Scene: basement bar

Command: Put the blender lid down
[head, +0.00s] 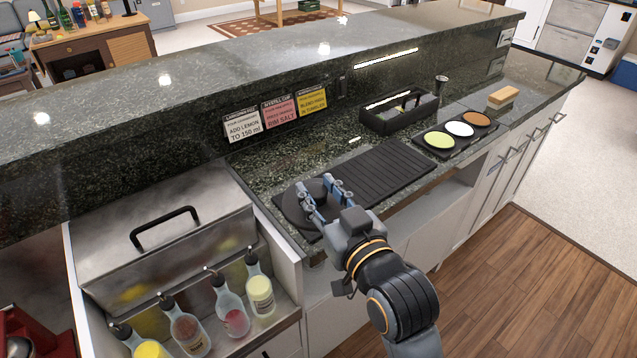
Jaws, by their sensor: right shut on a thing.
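The blender lid (291,208) is a dark round disc with a raised knob, at the left end of a black ribbed bar mat (385,172) on the lower counter. My right gripper (320,190) reaches in from the lower right, with its fingers shut on the lid's knob. The lid looks level and is at or just above the mat; I cannot tell whether it touches. The fingers hide part of the lid. My left gripper is not in view.
A steel ice bin lid (165,235) and several bottles (230,305) are at left. Three recipe cards (278,111) line the raised bar's wall. A black caddy (398,113), a three-dish rimmer tray (459,130) and a wooden-topped brush (502,97) stand further right.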

